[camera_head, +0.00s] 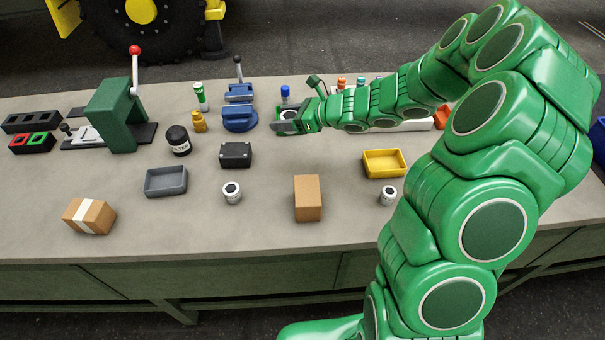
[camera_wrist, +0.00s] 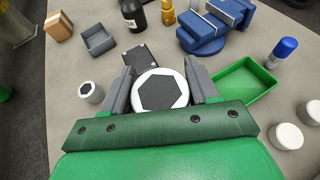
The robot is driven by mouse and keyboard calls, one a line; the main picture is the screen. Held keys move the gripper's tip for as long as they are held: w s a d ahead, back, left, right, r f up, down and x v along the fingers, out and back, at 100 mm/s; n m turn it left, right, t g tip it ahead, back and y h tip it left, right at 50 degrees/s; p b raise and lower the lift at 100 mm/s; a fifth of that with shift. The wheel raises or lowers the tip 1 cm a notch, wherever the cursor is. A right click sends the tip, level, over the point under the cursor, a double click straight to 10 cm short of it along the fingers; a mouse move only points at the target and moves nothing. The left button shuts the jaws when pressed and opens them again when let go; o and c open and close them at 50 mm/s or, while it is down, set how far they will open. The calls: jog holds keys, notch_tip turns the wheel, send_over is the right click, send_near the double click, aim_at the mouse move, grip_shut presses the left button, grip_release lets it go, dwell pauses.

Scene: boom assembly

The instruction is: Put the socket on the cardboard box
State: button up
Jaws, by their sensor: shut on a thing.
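A plain brown box (camera_head: 307,198) stands front middle, not seen in the wrist view. Other sockets stand on the bench, one at centre (camera_head: 232,193) and one at right (camera_head: 388,195).
A grey tray (camera_head: 166,181), a black box (camera_head: 236,155) and a dark bottle (camera_head: 178,141) stand between my gripper and the taped box. A yellow tray (camera_head: 384,163) is at right. The blue vise (camera_head: 240,116) and green press (camera_head: 112,115) are behind. The front strip has free room.

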jog(key=s+d+r+n+g, duration=0.2)
jog(key=s+r, duration=0.1)
jog(key=s, duration=0.7)
jog(key=s+d+r+n+g+y, duration=0.1)
jog(key=s+d+r+n+g, duration=0.15)
jog(key=s, duration=0.85)
jog(key=s+d+r+n+g, duration=0.2)
jog(key=s+g, duration=0.1)
jog(key=s, duration=0.7)
send_over(301, 191)
jog(key=shift+t, duration=0.25)
jog(key=f, duration=0.8)
jog(key=shift+s+d+f, duration=0.15)
jog(key=shift+s+f, duration=0.1)
jog(key=shift+f, duration=0.15)
jog(key=shift+w+f, duration=0.25)
jog(key=shift+f, duration=1.6)
jog(key=shift+f, duration=0.1)
jog(key=o, duration=1.2)
